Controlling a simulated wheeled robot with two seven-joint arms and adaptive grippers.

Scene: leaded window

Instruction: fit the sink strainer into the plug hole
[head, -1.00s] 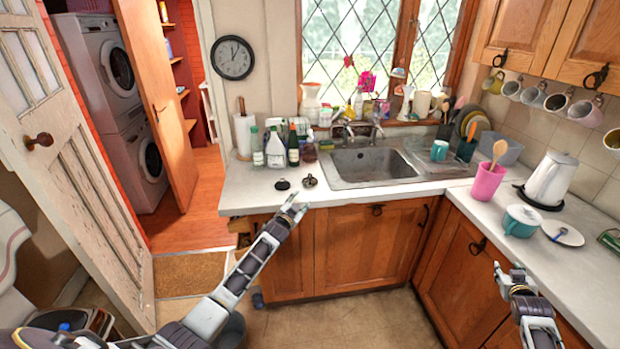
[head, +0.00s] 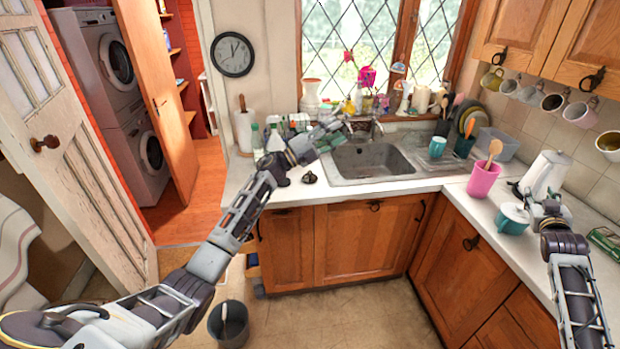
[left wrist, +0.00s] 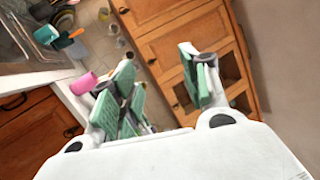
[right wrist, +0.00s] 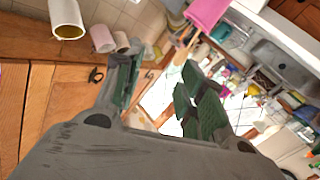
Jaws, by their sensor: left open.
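A small dark round thing with a raised middle, which looks like the sink strainer (head: 309,178), lies on the counter left of the sink. The grey sink basin (head: 372,160) is empty; I cannot make out its plug hole clearly. My left gripper (head: 334,130) is raised over the back of the counter, near the taps, left of the basin. Its fingers stand apart and empty in the left wrist view (left wrist: 162,85). My right gripper (head: 547,207) is above the right counter by the kettle. Its fingers are apart with nothing between them in the right wrist view (right wrist: 160,95).
My left forearm hides bottles and part of the left counter. A teal mug (head: 437,147) is on the drainer. Taps (head: 374,128) rise behind the basin.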

